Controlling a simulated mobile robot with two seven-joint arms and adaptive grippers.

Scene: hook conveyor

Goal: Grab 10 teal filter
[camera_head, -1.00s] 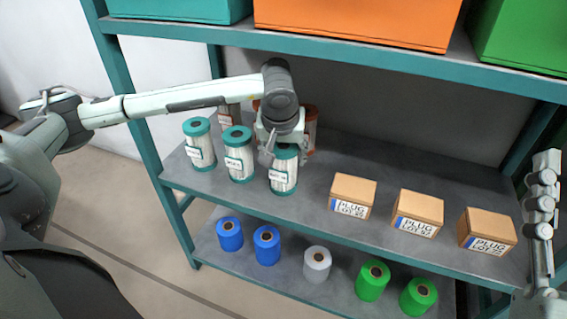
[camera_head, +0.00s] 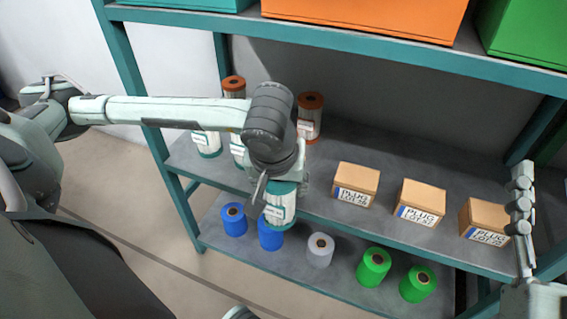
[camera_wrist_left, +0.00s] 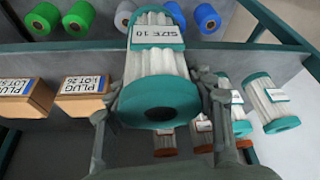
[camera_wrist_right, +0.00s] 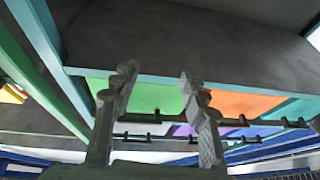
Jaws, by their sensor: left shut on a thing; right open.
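My left gripper (camera_wrist_left: 160,125) is shut on a teal-capped filter (camera_wrist_left: 160,101) with a label that reads SIZE 10. In the head view this filter (camera_head: 281,204) hangs below the left wrist, in front of the middle shelf's edge. Two other teal filters stand on the middle shelf at the left, partly hidden by my left arm; in the left wrist view they show as one near filter (camera_wrist_left: 236,104) and one farther filter (camera_wrist_left: 268,102). My right gripper (camera_wrist_right: 158,80) is open and empty; in the head view its arm is at the right edge.
Orange-capped filters (camera_head: 310,117) stand behind on the middle shelf (camera_head: 330,217). Several PLUG boxes (camera_head: 356,184) stand to the right. Blue, white and green rolls (camera_head: 374,267) sit on the lower shelf. Large bins (camera_head: 365,18) fill the upper shelf.

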